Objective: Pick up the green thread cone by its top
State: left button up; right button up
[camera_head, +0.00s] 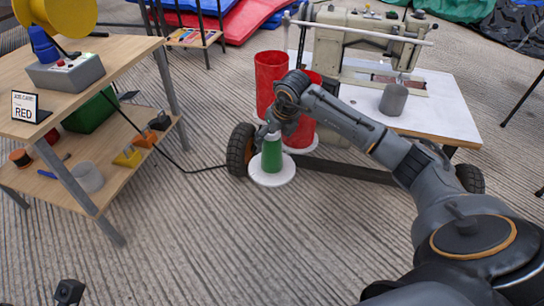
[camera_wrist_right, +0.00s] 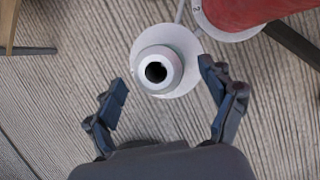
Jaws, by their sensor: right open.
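My right gripper (camera_head: 271,128) is just above the cone, pointing down. In the wrist view its two fingers (camera_wrist_right: 162,73) are spread apart, with the cone top between them in the picture and no clear contact. A small dark piece at the bottom left of the head view may be my left gripper (camera_head: 69,291).
Red cylinders (camera_head: 270,72) stand close behind the cone. A wooden shelf table (camera_head: 110,55) is at the left. The ribbed floor in front is clear.

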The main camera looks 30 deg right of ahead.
aim_at(271, 161)
jog(key=b+x, duration=0.1)
jog(key=x, duration=0.2)
jog(key=shift+w+f, duration=0.1)
jog(key=shift+f, duration=0.05)
grip_shut()
